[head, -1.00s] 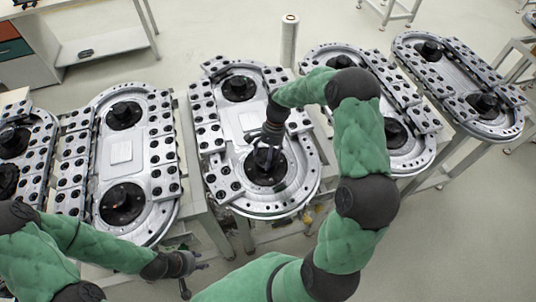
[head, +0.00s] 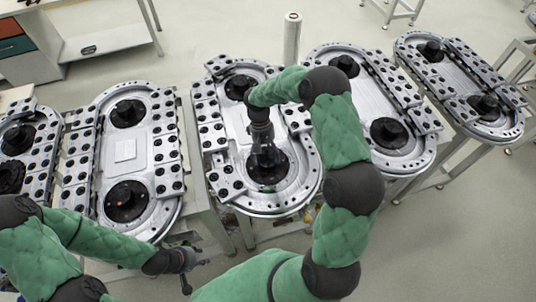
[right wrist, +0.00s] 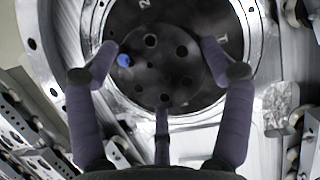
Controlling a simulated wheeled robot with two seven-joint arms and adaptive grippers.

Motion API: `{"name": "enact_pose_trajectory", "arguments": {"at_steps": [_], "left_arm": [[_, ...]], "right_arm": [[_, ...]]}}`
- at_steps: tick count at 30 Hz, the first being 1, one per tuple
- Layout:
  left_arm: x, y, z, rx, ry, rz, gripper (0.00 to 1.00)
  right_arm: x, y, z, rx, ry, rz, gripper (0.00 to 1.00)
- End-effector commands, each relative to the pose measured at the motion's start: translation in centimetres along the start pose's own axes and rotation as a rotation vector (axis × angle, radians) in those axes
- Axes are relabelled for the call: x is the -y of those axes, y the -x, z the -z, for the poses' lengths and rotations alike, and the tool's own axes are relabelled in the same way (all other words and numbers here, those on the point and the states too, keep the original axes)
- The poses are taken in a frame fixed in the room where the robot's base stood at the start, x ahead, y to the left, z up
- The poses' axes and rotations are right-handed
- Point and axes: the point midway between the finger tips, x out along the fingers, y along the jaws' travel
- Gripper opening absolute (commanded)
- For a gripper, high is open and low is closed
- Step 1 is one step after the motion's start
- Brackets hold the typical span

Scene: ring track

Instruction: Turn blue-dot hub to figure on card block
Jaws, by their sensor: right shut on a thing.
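The blue-dot hub (right wrist: 180,75) is a dark round disc with holes and a blue dot left of its middle in the right wrist view. It sits at the near end of the middle oval track (head: 238,190). My right gripper (head: 266,160) comes down over it and largely hides it in the head view. Its fingers (right wrist: 160,50) are shut around the hub. A "2" shows on the dark plate above the hub and another mark at right. No card figure is readable. My left gripper (head: 190,265) is open and empty at the lower left, apart from the tracks.
Similar oval tracks stand on both sides, including a left one (head: 88,185) with a pale square plate (head: 124,150) and right ones (head: 415,150), (head: 510,130). A pale post (head: 292,38) stands behind. Grey floor is open at lower right.

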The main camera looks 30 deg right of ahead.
Motion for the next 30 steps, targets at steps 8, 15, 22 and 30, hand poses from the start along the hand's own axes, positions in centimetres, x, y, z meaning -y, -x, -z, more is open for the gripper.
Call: {"name": "enact_pose_trajectory", "arguments": {"at_steps": [8,15,22,30], "left_arm": [[-0.08,0.22,-0.01,0.000,0.000,0.000,0.40],[-0.12,0.33,-0.01,0.000,0.000,0.000,0.40],[-0.14,0.40,-0.01,0.000,0.000,0.000,0.40],[-0.15,0.41,-0.02,0.000,0.000,0.000,0.40]], "right_arm": [[0.57,-0.22,-0.27,0.008,0.247,-0.097,0.48],[0.62,-0.32,-0.40,0.010,0.457,-0.183,0.48],[0.65,-0.46,-0.55,0.013,0.659,-0.266,0.48],[0.64,-0.59,-0.69,0.015,0.897,-0.363,0.48]]}}
